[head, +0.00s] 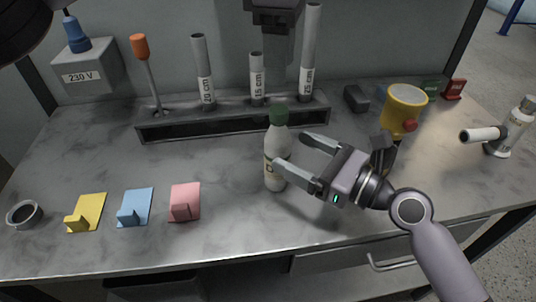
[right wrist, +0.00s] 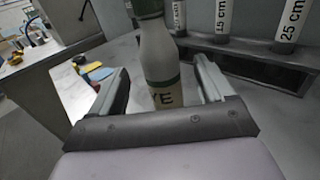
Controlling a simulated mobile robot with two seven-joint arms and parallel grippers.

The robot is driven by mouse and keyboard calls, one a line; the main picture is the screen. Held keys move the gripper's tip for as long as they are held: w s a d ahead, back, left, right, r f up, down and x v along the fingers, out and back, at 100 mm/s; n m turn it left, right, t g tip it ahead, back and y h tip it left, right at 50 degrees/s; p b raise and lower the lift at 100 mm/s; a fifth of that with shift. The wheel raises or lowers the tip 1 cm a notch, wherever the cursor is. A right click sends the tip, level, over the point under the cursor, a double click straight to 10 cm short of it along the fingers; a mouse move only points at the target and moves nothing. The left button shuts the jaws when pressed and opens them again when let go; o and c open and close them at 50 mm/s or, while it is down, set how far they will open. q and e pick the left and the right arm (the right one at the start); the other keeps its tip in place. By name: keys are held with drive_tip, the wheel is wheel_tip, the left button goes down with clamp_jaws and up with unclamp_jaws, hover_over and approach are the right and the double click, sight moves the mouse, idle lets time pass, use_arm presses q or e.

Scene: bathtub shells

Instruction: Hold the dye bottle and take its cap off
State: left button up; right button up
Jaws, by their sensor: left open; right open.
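The dye bottle (head: 277,150) stands upright on the grey worktop, white with a dark green cap (head: 278,115) on its top. In the right wrist view the bottle (right wrist: 158,50) shows a label partly reading "YE", its lower part hidden by my gripper. My right gripper (head: 290,153) is open and low, its fingers pointing at the bottle from the right. In the right wrist view the bottle appears between the two fingers; contact cannot be told. My left gripper (head: 281,52) is open and empty at the top of the head view, above and behind the bottle.
A rack (head: 235,118) with labelled tubes and an orange-handled tool stands behind the bottle. Yellow, blue and pink (head: 185,198) pieces lie front left. Worktop before the bottle is clear.

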sight(270, 139)
drive_tip(key=shift+x, duration=3.45)
clamp_jaws()
